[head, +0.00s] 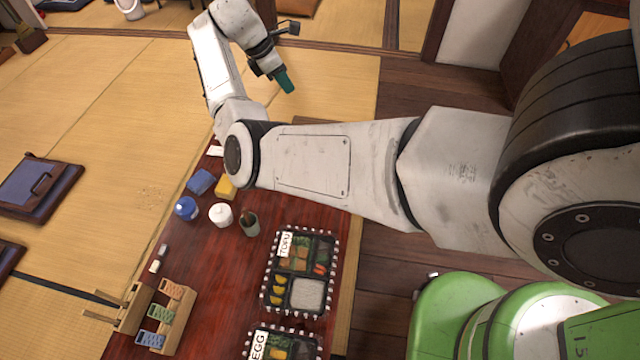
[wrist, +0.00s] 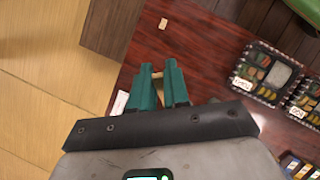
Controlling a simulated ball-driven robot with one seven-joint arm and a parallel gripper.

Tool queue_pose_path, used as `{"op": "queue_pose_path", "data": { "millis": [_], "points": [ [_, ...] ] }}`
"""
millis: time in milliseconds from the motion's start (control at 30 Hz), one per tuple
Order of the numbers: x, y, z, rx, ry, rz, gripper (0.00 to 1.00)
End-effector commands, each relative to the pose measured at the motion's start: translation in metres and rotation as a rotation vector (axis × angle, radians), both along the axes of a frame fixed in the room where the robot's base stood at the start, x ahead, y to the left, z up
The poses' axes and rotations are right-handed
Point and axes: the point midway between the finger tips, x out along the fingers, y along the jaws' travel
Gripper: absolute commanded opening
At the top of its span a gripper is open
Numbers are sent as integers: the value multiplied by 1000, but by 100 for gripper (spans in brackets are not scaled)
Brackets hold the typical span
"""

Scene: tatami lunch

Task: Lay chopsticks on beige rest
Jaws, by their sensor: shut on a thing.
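My gripper (head: 286,83) has teal fingers and is raised over the far end of the table in the head view. In the wrist view my gripper (wrist: 158,76) is shut on a thin pale wooden piece (wrist: 157,75). It looks like the chopsticks, but the fingers hide most of it. A small beige block (wrist: 163,24), which looks like the beige rest, lies on the dark red table beyond the fingertips and apart from them. My arm hides that part of the table in the head view.
A white card (wrist: 119,103) lies left of the fingers. Table around the block is clear.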

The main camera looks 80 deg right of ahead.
Motion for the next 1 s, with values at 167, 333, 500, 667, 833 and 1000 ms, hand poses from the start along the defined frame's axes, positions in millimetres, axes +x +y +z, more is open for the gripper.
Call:
{"op": "queue_pose_path", "data": {
  "millis": [167, 333, 500, 667, 833, 1000],
  "points": [
    [-37, -19, -37, 57, -114, -484, 0],
    [-71, -22, -80, 54, -246, -939, 0],
    [-101, -4, -140, -15, -403, -1395, 0],
    [-115, 31, -198, -128, -539, -1745, 0],
    [-118, 63, -235, -224, -621, -1956, 0],
    [-117, 82, -252, -280, -657, -2058, 0]
  ]
}}
